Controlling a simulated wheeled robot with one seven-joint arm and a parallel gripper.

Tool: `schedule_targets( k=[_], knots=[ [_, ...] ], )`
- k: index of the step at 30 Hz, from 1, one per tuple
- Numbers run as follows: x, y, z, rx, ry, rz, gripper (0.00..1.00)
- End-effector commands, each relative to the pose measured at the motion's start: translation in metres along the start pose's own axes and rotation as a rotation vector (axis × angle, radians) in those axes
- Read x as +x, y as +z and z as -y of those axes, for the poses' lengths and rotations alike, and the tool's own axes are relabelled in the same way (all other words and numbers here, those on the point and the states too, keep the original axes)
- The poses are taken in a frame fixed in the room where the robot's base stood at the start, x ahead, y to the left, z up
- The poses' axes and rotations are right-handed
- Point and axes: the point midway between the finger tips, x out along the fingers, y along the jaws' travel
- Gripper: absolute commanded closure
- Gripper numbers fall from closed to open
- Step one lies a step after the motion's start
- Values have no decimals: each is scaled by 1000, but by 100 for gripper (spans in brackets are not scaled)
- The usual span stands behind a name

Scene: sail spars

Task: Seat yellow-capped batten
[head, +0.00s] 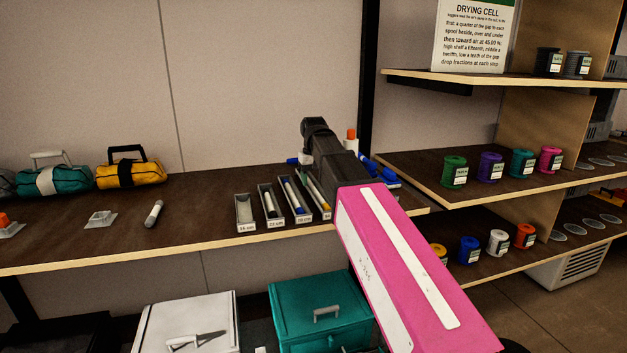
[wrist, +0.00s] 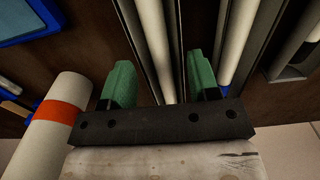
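The yellow-capped batten (head: 317,191) lies in a narrow grey slot tray at the right of the row on the dark shelf, its yellow cap towards the shelf's front edge. My gripper (wrist: 160,82) is above this row at the end of my pink arm. In the wrist view its two green fingers are apart, on either side of a white rod (wrist: 155,45) lying in a grey channel. The fingers do not visibly press on that rod. The rod's cap is hidden there behind the dark gripper bar, so I cannot tell its colour from that view.
To the left stand trays with a blue-capped batten (head: 295,197), a dark-capped batten (head: 268,203) and an empty tray (head: 244,212). Blue pieces lie behind my gripper. Spool shelves (head: 420,185) stand right.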

Motion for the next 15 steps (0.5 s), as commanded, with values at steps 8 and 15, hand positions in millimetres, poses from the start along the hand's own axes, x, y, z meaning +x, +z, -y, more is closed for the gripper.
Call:
schedule_targets(
  k=[8,15],
  knots=[
    [0,0,0,0,0,0,28],
    [-4,0,0,0,0,0,28]
  ],
)
